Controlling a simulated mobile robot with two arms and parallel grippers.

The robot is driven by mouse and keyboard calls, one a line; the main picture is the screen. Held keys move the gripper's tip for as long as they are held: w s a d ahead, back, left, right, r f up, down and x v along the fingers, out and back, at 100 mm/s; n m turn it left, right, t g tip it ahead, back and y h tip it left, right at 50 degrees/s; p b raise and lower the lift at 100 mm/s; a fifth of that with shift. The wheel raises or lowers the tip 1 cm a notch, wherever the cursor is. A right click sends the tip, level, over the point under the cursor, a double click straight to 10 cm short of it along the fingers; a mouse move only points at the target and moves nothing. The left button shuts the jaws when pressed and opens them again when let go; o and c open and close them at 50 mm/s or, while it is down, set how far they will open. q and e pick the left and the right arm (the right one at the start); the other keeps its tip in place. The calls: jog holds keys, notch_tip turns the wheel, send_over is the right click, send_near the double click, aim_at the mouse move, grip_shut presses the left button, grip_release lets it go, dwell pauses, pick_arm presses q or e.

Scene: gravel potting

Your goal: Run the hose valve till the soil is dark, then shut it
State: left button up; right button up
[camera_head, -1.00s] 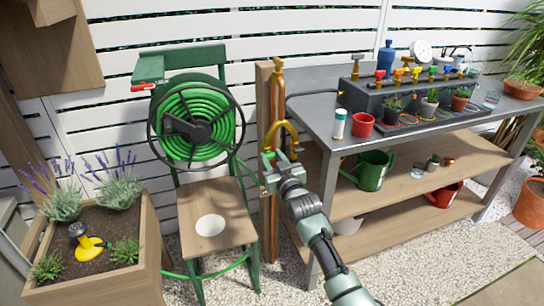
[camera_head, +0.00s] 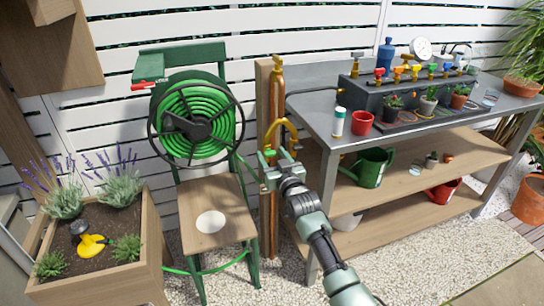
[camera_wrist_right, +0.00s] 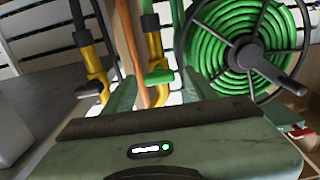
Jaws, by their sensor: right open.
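The brass hose valve (camera_head: 279,126) with a green lever sits on the copper pipe at the wooden post. It also shows in the wrist view (camera_wrist_right: 156,50), its green lever (camera_wrist_right: 158,77) in the space between the fingers. My right gripper (camera_head: 272,165) is open just at the valve; I cannot tell whether a finger touches the lever. The planter (camera_head: 120,280) at lower left holds brown soil (camera_head: 97,258), lavender plants and a yellow sprinkler (camera_head: 92,246). The green hose (camera_head: 190,125) is coiled on its reel. No water spray is visible. My left gripper is out of view.
The reel's green stand with a wooden seat (camera_head: 188,215) is left of the valve. The metal potting bench (camera_head: 335,128) is close to my right arm, with a white bottle (camera_head: 339,122) and red cup (camera_head: 361,123) near its edge. A second brass pipe (camera_wrist_right: 97,75) shows in the wrist view.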

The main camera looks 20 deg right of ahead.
jog(key=shift+s, duration=0.55)
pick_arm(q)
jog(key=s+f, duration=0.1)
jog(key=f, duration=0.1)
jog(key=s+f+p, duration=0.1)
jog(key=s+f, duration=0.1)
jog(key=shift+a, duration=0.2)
pick_arm(e)
jog(key=s, duration=0.6)
jog(key=shift+s+d, duration=0.15)
jog(key=shift+s, duration=0.2)
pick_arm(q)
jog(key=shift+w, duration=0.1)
pick_arm(e)
jog(key=shift+f, duration=0.1)
